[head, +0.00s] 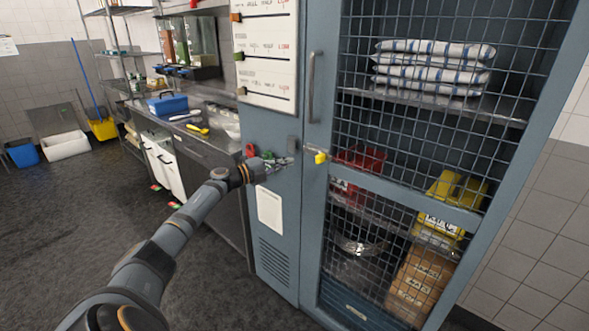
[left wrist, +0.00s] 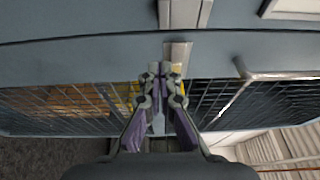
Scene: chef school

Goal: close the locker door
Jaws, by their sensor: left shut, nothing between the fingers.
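The blue-grey locker (head: 274,208) stands at centre right in the head view. Its mesh-front door (head: 313,195) has a vertical bar handle (head: 311,90) and a small yellow piece (head: 320,157) near its left edge. The door looks flush or nearly flush with the solid panel on its left; I cannot tell if a small gap remains. My left gripper (head: 284,161) is shut and empty, in front of the locker near the seam. In the left wrist view its closed fingertips (left wrist: 160,69) are beside a pale latch piece (left wrist: 178,55); contact is unclear. My right gripper is not visible.
Folded striped cloths (head: 434,65), red bins (head: 360,158) and a yellow bin (head: 457,190) sit behind the mesh. A whiteboard (head: 266,50) hangs on the solid panel. A steel counter (head: 190,125) stands left of the locker. The dark floor (head: 60,230) at left is clear.

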